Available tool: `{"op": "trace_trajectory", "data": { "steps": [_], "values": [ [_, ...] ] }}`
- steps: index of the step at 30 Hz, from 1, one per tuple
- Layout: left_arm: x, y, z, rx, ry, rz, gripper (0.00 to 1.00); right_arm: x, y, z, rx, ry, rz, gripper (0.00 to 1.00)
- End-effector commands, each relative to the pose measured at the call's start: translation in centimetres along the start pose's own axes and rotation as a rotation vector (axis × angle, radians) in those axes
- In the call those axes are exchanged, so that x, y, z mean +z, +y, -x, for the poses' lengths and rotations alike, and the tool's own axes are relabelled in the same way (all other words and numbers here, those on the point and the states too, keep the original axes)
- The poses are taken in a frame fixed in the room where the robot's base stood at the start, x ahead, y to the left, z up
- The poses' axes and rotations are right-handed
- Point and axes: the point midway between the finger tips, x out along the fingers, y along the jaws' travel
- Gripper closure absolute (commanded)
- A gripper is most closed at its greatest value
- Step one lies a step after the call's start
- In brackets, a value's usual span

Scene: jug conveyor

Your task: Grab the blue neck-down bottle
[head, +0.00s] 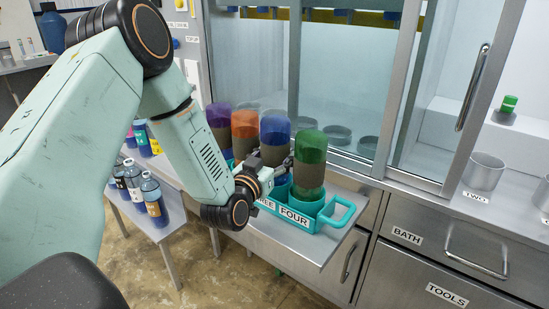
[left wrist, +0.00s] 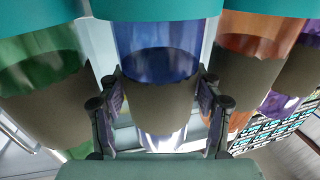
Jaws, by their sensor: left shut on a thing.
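The blue neck-down bottle (head: 275,131) stands upright in a row of bottles in a teal carrier (head: 325,222), between an orange bottle (head: 244,124) and a green bottle (head: 310,148). In the left wrist view, where the scene looks upside down, the fingers (left wrist: 161,95) lie on both sides of the blue bottle (left wrist: 158,64). My right gripper is not in view.
A purple bottle (head: 219,116) stands at the row's left end. The carrier sits on a metal shelf before a glass-fronted cabinet (head: 345,70). Several small bottles (head: 152,196) stand on a side table at left. A metal cup (head: 484,171) is at right.

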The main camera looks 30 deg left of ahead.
Motion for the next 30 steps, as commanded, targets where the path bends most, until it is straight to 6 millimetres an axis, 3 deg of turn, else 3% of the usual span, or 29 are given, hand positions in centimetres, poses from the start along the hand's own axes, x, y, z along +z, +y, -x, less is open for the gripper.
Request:
{"op": "trace_trajectory", "data": {
  "steps": [21,30],
  "values": [
    [-13.6,0.0,0.0,0.000,0.005,0.003,0.67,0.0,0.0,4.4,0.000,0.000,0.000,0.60],
    [-16.9,0.0,0.0,0.000,0.001,0.001,0.67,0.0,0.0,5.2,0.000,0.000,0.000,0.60]
  ]
}}
